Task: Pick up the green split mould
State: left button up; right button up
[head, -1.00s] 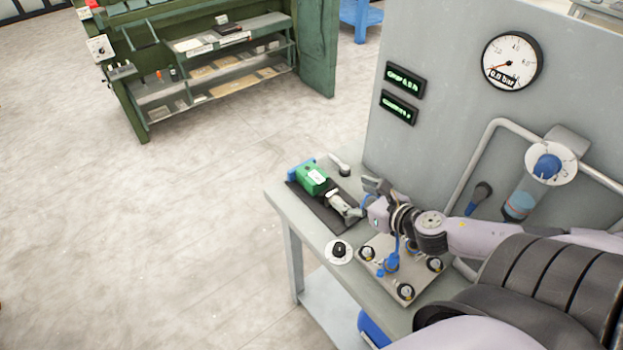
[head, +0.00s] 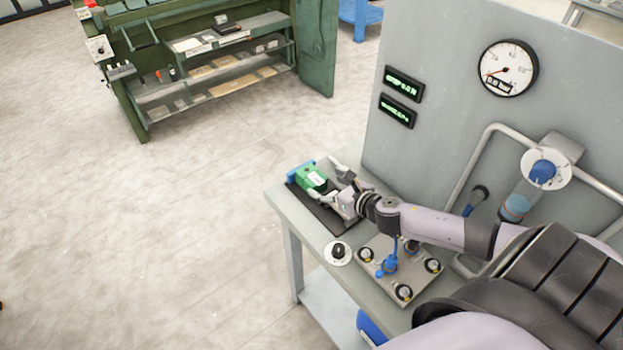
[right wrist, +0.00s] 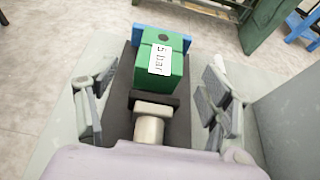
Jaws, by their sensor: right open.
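The green split mould (head: 309,177) lies on a dark mat (head: 331,220) at the far left part of the grey table. It is a green block with a white label, and a blue piece shows at its far end. A dark collar and pale cylinder lie between the fingers. My left gripper is not in view.
A plate with several black clamps and a blue valve (head: 388,264) stands on the table, near a black knob (head: 338,251). A grey panel with a gauge (head: 508,68) rises behind. A green shelf unit (head: 215,60) stands across the open floor.

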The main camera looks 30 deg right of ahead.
aim_at(315, 178)
jog(key=p+x, duration=0.1)
jog(key=x, duration=0.3)
jog(key=shift+w+f, duration=0.2)
jog(key=shift+w, duration=0.15)
jog(key=shift+r, duration=0.1)
jog(key=c, duration=1.4)
